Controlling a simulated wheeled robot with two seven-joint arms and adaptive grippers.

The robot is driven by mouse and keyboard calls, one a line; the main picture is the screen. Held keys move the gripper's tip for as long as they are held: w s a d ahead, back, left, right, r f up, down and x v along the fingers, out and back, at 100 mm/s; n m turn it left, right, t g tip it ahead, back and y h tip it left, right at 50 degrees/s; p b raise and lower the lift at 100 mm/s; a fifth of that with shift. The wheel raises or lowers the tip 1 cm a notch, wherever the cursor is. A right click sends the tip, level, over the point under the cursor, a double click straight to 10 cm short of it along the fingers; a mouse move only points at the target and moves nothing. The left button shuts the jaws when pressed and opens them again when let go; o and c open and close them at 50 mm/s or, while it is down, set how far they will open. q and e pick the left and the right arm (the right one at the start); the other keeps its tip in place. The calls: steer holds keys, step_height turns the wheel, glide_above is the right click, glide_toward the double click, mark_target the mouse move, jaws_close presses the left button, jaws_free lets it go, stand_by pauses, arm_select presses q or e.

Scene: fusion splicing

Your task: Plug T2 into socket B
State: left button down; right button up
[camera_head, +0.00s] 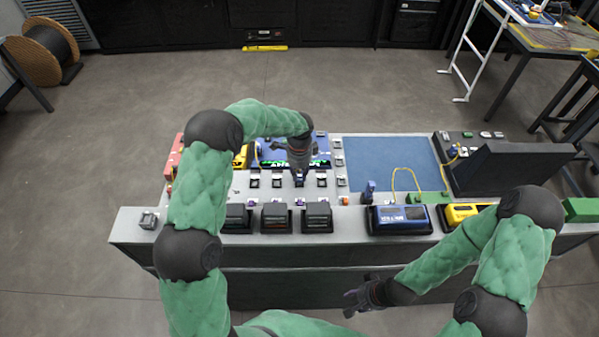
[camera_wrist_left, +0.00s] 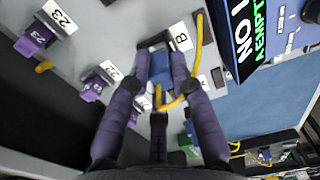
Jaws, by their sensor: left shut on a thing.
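My left gripper (camera_head: 299,176) is over the middle of the grey bench, at the front edge of the display unit. In the left wrist view the left gripper (camera_wrist_left: 160,62) is shut on a blue plug (camera_wrist_left: 160,72) with a yellow cable (camera_wrist_left: 198,50). No T2 marking shows on this plug. A white label B (camera_wrist_left: 183,39) lies just beyond the right fingertip, by a dark socket frame. The fingers partly hide the socket, and I cannot tell whether the plug is inside it. My right gripper (camera_head: 364,297) is open and empty in front of the bench.
Purple plugs sit by labels 23 (camera_wrist_left: 36,38) and 22 (camera_wrist_left: 94,88). Several black boxes (camera_head: 276,217) line the bench's front, with a blue device (camera_head: 400,219) to their right. A dark raised panel (camera_head: 510,168) stands at right.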

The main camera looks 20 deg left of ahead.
arm_select(q)
steer(key=shift+n, duration=0.3)
stand_by(0.9)
steer(key=shift+f+b, duration=0.4)
steer(key=shift+f, duration=0.2)
stand_by(0.4)
steer(key=c, duration=1)
jaws_free()
step_height(320, 180, up, 12)
